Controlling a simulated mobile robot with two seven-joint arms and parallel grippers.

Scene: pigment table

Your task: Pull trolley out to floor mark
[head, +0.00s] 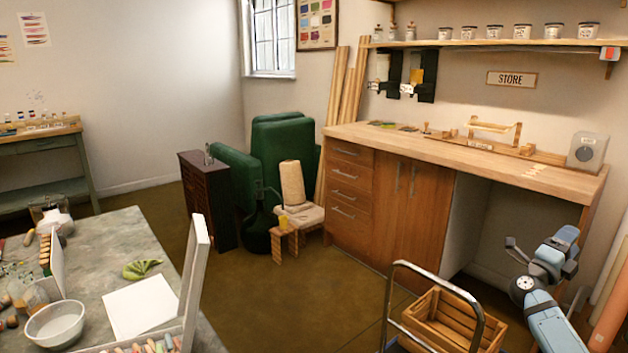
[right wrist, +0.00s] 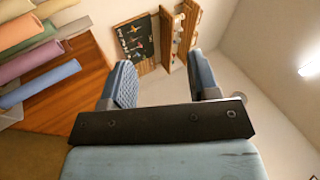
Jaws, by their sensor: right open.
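The trolley shows at the bottom right of the head view, cut off by the lower edge. Its bent metal push handle (head: 440,277) stands upright, and a sliver of its blue deck (head: 396,347) shows. A slatted wooden crate (head: 452,318) sits on it behind the handle. My right gripper (head: 555,255) is raised to the right of the trolley, apart from the handle. In the right wrist view its two blue fingers (right wrist: 160,78) are spread wide with nothing between them. My left gripper is not in view. I cannot make out a floor mark.
A wooden workbench (head: 450,150) with drawers and an open knee space (head: 500,220) stands behind the trolley. A grey table (head: 120,240) fills the lower left. Brown floor (head: 290,300) between them is clear. Rolls (right wrist: 40,85) show in the right wrist view.

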